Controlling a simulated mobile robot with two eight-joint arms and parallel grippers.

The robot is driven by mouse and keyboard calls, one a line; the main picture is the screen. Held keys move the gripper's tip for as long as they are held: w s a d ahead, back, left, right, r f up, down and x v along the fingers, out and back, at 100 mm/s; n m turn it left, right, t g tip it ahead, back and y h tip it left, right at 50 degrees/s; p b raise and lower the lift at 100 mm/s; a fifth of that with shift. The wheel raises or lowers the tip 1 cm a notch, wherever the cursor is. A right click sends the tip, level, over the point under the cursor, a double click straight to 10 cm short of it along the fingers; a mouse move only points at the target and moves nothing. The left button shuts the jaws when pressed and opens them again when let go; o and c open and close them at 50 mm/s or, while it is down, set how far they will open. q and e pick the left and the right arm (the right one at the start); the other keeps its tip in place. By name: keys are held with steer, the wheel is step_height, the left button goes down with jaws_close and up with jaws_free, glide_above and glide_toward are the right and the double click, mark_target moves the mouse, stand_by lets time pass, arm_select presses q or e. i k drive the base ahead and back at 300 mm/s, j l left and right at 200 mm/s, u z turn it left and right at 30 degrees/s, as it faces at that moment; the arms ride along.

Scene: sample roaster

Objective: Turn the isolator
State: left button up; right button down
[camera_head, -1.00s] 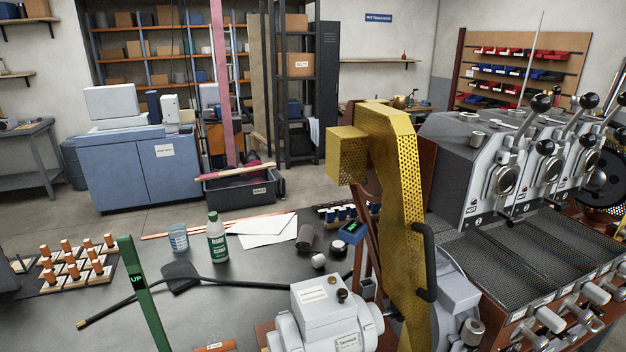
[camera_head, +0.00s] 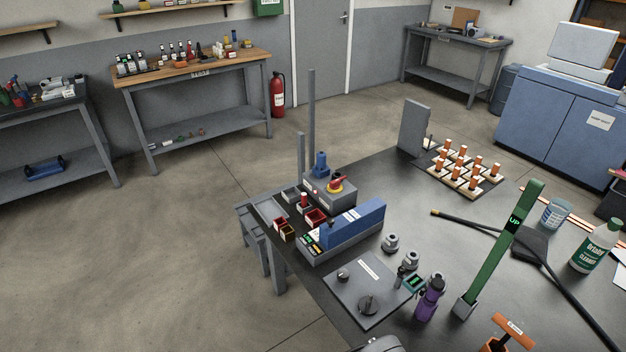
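A grey box (camera_head: 322,193) near the far left corner of the dark bench carries a red rotary handle on a yellow base (camera_head: 336,185), which looks like the isolator. The handle's exact angle is too small to read. A blue fitting (camera_head: 320,164) stands on the box behind it. A flat grey panel (camera_head: 366,290) with two dark knobs lies nearer on the bench.
A blue case (camera_head: 352,226) and small red bins (camera_head: 316,218) stand just in front of the box. A purple bottle (camera_head: 429,298), a green upright bar labelled UP (camera_head: 500,250) and orange-topped pegs (camera_head: 464,165) stand to the right. Open floor (camera_head: 150,255) lies left of the bench.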

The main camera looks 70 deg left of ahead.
mark_target(334, 185)
steer(key=u, duration=2.1)
steer(key=i+j, duration=0.9)
steer(key=i+j+z, duration=0.1)
steer(key=i+j, duration=0.85)
steer(key=j, duration=0.1)
